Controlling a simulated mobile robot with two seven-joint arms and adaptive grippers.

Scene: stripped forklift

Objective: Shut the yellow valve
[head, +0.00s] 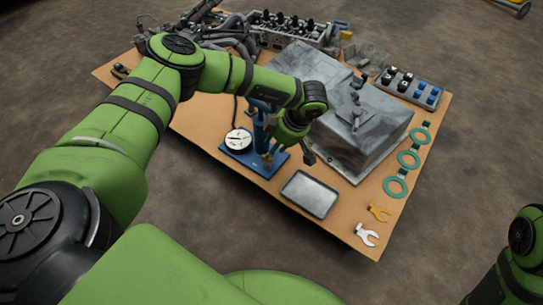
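A blue stand with a blue base plate (240,156) is on the brown table, near its front edge. A round white-faced gauge (238,139) is on the base's left side. A small brass-yellow part (268,158), possibly the yellow valve, shows low on the stand; its handle position is too small to tell. My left gripper (288,154) points down just right of the stand, close to this part. Its fingers are partly hidden and I cannot tell whether they touch anything. My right arm shows at the lower right edge, but its gripper is out of view.
A grey metal block (370,135) stands right of my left gripper. A grey tray (310,194) lies in front of it. Teal rings (409,160), an orange tool (379,212) and a white tool (367,235) lie to the right. A valve block (285,30) stands at the back.

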